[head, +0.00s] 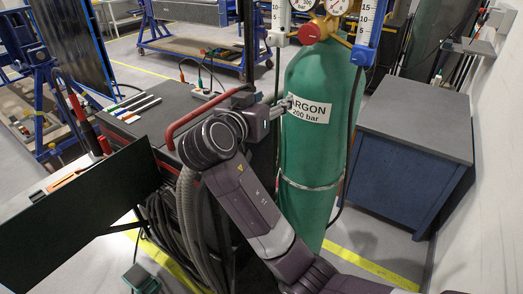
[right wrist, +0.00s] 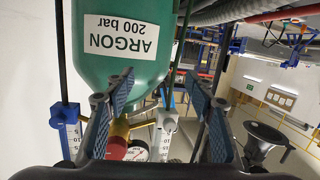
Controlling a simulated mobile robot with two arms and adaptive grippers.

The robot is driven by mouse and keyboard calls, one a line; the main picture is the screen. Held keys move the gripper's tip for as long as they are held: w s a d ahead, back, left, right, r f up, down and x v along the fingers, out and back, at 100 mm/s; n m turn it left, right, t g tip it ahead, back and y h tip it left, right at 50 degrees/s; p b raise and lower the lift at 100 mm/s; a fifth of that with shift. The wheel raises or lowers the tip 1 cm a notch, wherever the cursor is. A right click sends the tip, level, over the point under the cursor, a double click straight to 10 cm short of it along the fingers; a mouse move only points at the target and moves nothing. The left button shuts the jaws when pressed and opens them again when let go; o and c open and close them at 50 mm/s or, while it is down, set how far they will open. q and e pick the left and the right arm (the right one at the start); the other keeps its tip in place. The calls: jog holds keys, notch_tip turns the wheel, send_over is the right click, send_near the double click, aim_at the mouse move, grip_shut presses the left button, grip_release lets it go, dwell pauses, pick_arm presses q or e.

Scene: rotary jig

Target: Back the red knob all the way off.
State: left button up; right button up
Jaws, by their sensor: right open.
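The red knob (head: 309,33) sits on the brass valve at the top of the green argon cylinder (head: 310,155). My right gripper (head: 286,104) is at the cylinder's label, well below the knob in the head view. In the right wrist view its two fingers are spread with nothing between the tips (right wrist: 160,78). I cannot tell whether a fingertip touches the cylinder. My left gripper is not in view.
Gauges (head: 336,5) and two blue-framed flow tubes (head: 367,30) crowd the knob's sides. A welding cart with a red handle (head: 208,112) stands left of the cylinder. A blue cabinet (head: 405,180) stands at right, near the wall. A dark panel (head: 75,225) is at lower left.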

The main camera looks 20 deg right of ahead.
notch_tip(320, 180, down, 17)
jog(key=w+a+n+y, duration=0.1)
jog(key=w+n+y, duration=0.2)
jog(key=n, duration=0.1)
jog(key=shift+a+n+g+b, duration=0.2)
jog(key=shift+n+g+b, duration=0.1)
jog(key=shift+n+b, duration=0.1)
jog(key=shift+r, duration=0.1)
